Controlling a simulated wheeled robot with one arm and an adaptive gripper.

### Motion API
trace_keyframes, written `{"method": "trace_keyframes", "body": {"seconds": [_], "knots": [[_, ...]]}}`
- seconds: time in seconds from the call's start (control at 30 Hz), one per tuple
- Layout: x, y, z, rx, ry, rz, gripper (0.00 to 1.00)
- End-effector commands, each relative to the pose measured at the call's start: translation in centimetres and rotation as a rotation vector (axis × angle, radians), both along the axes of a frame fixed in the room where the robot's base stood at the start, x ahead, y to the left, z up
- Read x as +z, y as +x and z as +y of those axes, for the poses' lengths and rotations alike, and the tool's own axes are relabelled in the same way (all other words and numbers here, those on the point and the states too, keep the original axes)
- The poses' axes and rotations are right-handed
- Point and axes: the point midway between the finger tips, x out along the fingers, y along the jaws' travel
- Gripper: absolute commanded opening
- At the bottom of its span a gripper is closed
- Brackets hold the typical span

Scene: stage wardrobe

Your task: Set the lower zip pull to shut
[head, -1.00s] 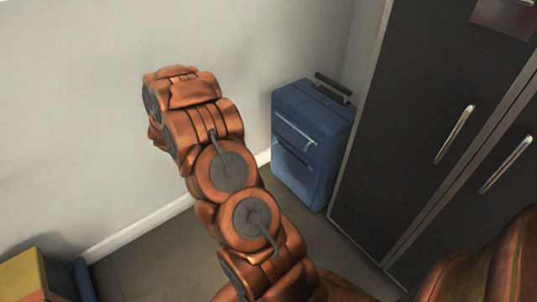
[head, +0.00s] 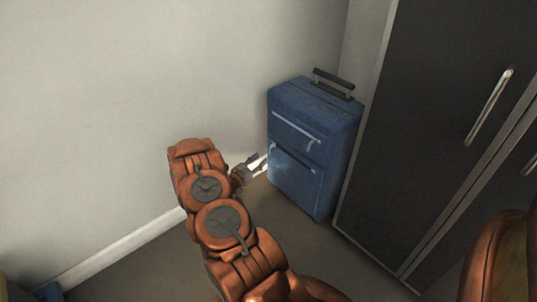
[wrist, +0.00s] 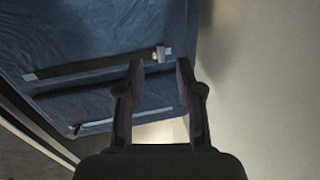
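A blue suitcase (head: 315,150) stands upright beside the wall and shows upside down in the wrist view (wrist: 80,35). Its lower zip (head: 294,158) runs across the front, and the lower zip pull (head: 273,147) is at the left end in the head view. In the wrist view the lower zip pull (wrist: 161,52) is at the right end of its zip, lying just beyond the gap between my fingertips. My gripper (head: 258,163) is open and empty, just left of the suitcase; its two fingers (wrist: 160,70) are apart in the wrist view. No contact with the pull is visible.
The upper zip (head: 297,127) has its pull (head: 310,146) at the right end. A dark wardrobe (head: 430,110) with metal handles stands close to the suitcase's right side. The pale wall (head: 130,90) is close on the left. Bare floor (head: 150,270) lies in front.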

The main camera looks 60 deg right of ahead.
Motion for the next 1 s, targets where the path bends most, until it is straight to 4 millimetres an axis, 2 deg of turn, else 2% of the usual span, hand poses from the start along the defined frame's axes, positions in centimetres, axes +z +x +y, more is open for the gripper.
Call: {"method": "trace_keyframes", "body": {"seconds": [0.5, 0.7, 1.0], "knots": [[-0.1, -0.6, -6.0, -0.001, 0.001, -0.002, 0.36], [0.0, -0.6, -7.0, 0.0, 0.001, -0.002, 0.36], [0.1, -0.6, -7.2, 0.001, 0.001, -0.001, 0.36]]}}
